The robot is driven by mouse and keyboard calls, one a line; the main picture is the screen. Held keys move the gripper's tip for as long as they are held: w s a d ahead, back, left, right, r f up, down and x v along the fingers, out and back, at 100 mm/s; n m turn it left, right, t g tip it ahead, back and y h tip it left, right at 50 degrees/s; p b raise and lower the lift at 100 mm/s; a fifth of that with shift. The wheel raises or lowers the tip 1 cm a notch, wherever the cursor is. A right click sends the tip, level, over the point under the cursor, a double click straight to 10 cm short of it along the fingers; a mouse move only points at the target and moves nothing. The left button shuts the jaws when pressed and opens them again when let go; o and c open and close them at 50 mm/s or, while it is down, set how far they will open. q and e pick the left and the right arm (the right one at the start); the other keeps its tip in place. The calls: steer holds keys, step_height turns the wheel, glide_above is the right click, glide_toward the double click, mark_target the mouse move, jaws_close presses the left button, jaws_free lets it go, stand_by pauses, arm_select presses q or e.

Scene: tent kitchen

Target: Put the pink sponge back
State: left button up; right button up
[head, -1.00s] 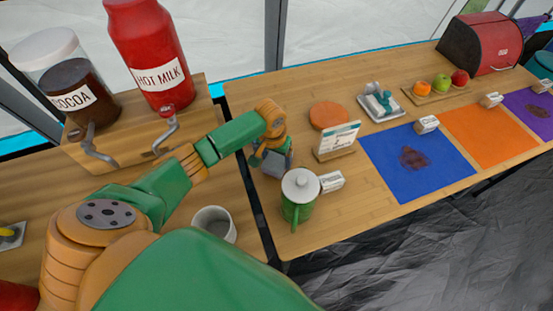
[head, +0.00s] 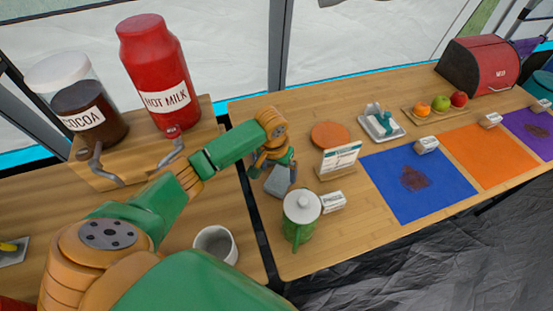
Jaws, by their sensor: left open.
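I cannot make out a pink sponge in the head view. My left gripper (head: 277,160) is open above the near left part of the right table. A small grey block or pad (head: 278,181) lies on the table just below its fingers. I see nothing held, but the arm hides part of the spot. My right gripper is not in view.
A lidded green jug (head: 299,226), a small white label (head: 332,201) and a standing card (head: 341,160) are close to the right. A round orange disc (head: 330,134), a white dish with a teal item (head: 381,124) and a blue mat (head: 416,188) lie beyond.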

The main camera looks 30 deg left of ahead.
mark_target(276, 185)
arm_select(q)
step_height(276, 185, up, 7)
steer(key=s, duration=0.1)
steer(key=shift+p, duration=0.3)
